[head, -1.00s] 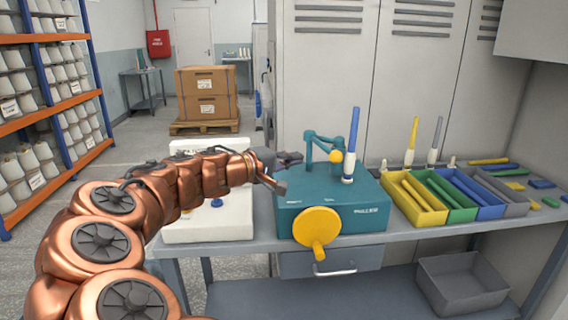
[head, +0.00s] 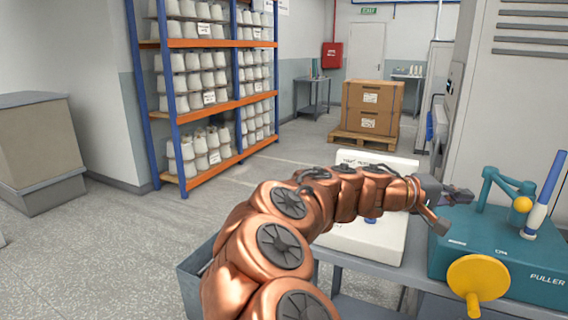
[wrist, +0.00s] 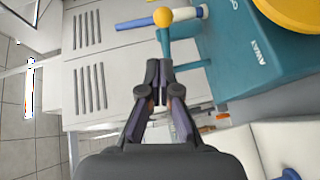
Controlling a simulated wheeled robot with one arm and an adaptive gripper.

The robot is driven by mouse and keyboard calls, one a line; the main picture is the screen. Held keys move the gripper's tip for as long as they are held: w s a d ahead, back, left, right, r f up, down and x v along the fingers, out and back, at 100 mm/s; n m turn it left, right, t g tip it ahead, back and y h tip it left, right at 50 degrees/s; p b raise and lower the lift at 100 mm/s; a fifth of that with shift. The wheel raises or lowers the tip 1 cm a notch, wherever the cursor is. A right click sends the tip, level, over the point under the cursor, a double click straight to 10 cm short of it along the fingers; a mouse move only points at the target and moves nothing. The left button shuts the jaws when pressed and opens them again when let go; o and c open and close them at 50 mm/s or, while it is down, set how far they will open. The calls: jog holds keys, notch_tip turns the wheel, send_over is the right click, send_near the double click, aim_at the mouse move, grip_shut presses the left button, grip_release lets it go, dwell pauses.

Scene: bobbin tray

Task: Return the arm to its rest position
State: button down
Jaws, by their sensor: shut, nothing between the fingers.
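My copper-coloured arm reaches from the bottom of the head view toward the right. My gripper (head: 464,195) is at its end, just left of the teal puller machine (head: 500,245). In the wrist view the gripper (wrist: 158,68) has its dark fingertips together with nothing held. The puller has a yellow handwheel (head: 478,278), a small yellow ball (head: 522,204) and a blue-and-white bobbin stick (head: 544,195) standing on it.
A white unit (head: 375,240) with a blue knob stands on the bench under my forearm. A blue-and-orange rack (head: 205,105) of cones is at the back left. A palletised brown box (head: 374,110) is behind. Open grey floor (head: 110,250) lies to the left.

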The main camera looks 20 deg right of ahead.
dwell(0.3)
jog(key=s+a+f+t+y, duration=0.1)
jog(key=s+a+f+y, duration=0.3)
jog(key=a+f, duration=0.5)
jog(key=s+a+f+t+y, duration=0.2)
jog(key=a+f+y, duration=0.3)
jog(key=a+f, duration=0.4)
jog(key=s+a+f+n+y, duration=0.3)
jog(key=s+a, duration=0.1)
jog(key=a, duration=0.7)
jog(key=s+a+f+n+y, duration=0.2)
jog(key=s+a+y, duration=0.2)
jog(key=a, duration=0.7)
notch_tip(320, 180, up, 15)
jog(key=w+p, duration=0.1)
jog(key=p, duration=1.3)
jog(key=shift+r, duration=0.2)
